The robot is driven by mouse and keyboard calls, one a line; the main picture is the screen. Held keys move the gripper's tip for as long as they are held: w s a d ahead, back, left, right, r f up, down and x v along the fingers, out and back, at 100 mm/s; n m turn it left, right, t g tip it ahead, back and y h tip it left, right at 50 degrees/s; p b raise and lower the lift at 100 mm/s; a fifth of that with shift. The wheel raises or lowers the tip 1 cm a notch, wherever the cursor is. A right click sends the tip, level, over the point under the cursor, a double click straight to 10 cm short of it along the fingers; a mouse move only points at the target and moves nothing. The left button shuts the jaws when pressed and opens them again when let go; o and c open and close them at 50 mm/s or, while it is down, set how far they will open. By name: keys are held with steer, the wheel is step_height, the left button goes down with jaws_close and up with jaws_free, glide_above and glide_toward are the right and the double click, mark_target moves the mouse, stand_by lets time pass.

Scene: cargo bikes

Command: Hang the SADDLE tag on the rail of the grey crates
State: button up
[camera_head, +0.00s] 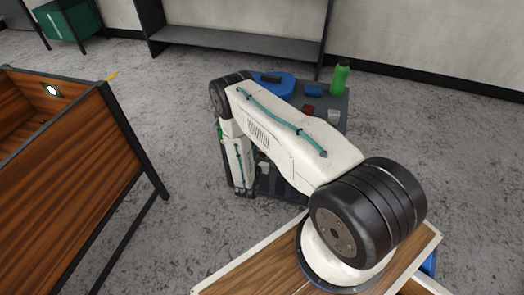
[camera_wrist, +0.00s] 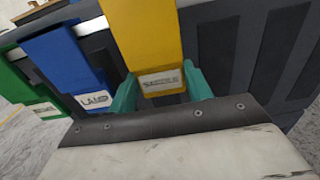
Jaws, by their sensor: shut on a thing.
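In the wrist view, a yellow tag (camera_wrist: 143,35) stands between the two teal fingers of my gripper (camera_wrist: 161,86), which is shut on it. The white label on the tag's lower part is blurred but seems to read SADDLE. Behind it is the ribbed wall of a dark grey crate (camera_wrist: 222,45). A blue tag (camera_wrist: 70,60) labelled LAMP and a green tag (camera_wrist: 25,95) hang to the left along the crate. Whether the yellow tag's top is on the rail is out of view. In the head view my arm hides the fingers and most of the crate (camera_head: 335,105).
In the head view, a green bottle (camera_head: 340,76), a blue case (camera_head: 270,85) and small red and blue items are at the crate's top. A wooden-sided bin (camera_head: 60,160) stands left, a dark shelf (camera_head: 240,39) at the back. The grey floor between is clear.

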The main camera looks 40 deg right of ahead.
steer(key=o, duration=1)
steer(key=shift+o, duration=0.2)
steer(key=shift+a, duration=0.1)
